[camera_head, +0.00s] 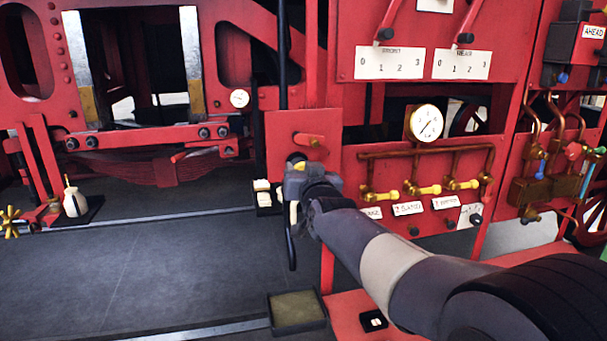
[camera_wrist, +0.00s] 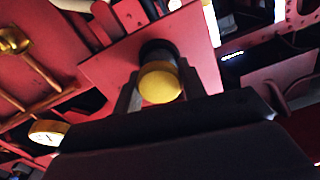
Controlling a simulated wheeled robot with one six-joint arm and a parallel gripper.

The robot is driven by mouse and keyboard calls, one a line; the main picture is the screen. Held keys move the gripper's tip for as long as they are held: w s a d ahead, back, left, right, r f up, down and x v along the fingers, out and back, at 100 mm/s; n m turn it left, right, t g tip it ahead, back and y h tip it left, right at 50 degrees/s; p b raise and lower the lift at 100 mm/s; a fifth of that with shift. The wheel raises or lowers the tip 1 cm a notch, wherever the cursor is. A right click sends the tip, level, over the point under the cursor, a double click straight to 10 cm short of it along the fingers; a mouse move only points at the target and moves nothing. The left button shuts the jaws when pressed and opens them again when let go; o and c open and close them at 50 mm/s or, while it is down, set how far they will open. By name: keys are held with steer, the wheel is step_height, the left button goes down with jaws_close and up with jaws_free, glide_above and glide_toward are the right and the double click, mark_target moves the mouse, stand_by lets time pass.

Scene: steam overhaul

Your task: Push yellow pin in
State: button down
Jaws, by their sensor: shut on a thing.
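The yellow pin (camera_wrist: 160,82) shows its round yellow end in the wrist view, between my two fingers. A dark round collar or shaft (camera_wrist: 158,49) is directly behind it, against a red plate (camera_wrist: 205,62). How deep the pin sits cannot be told. My gripper (camera_wrist: 161,88) is shut on the pin. In the head view my gripper (camera_head: 295,180) is at the lower part of the same red plate (camera_head: 283,128), and my arm and gripper mostly hide the pin there.
A red panel right of my gripper carries a pressure gauge (camera_head: 424,123), copper pipes and several brass valves (camera_head: 429,190). A red lever (camera_head: 310,140) sticks out just above my gripper. A black hose (camera_head: 290,245) hangs below. A shallow tray (camera_head: 297,311) is lower down.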

steer(key=shift+r, duration=0.1)
steer(key=c, duration=0.9)
jaws_free()
steer(key=shift+w, duration=0.1)
steer(key=shift+o, duration=0.2)
steer(key=b+v, duration=0.2)
steer(key=v, duration=0.8)
steer(key=shift+s, duration=0.4)
steer(key=shift+w, duration=0.1)
